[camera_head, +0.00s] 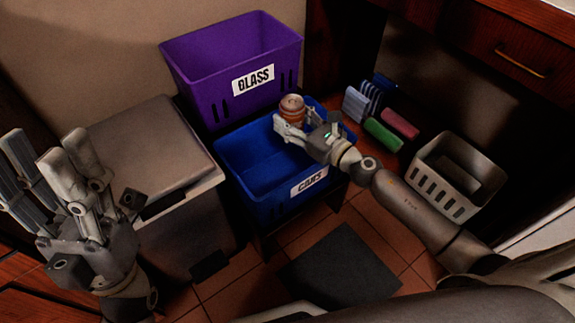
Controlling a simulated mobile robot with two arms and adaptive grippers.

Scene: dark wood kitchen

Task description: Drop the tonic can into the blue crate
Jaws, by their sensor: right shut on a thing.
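The tonic can (291,107), orange-brown with a pale top, is upright in my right gripper (291,126), which is shut on it. The gripper and can are over the back part of the blue crate (240,190), which has a white label reading CANS. Part of the crate's right side is hidden behind my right arm. My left gripper (45,165) is at the left edge of the view, raised with its fingers spread open and nothing between them.
A purple crate (205,62) labelled GLASS stands behind the blue one. A grey lidded bin (150,150) is to the left. Rolled cloths (383,134) and a grey caddy (430,188) are at the right. A dark mat (340,270) lies on the tiled floor.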

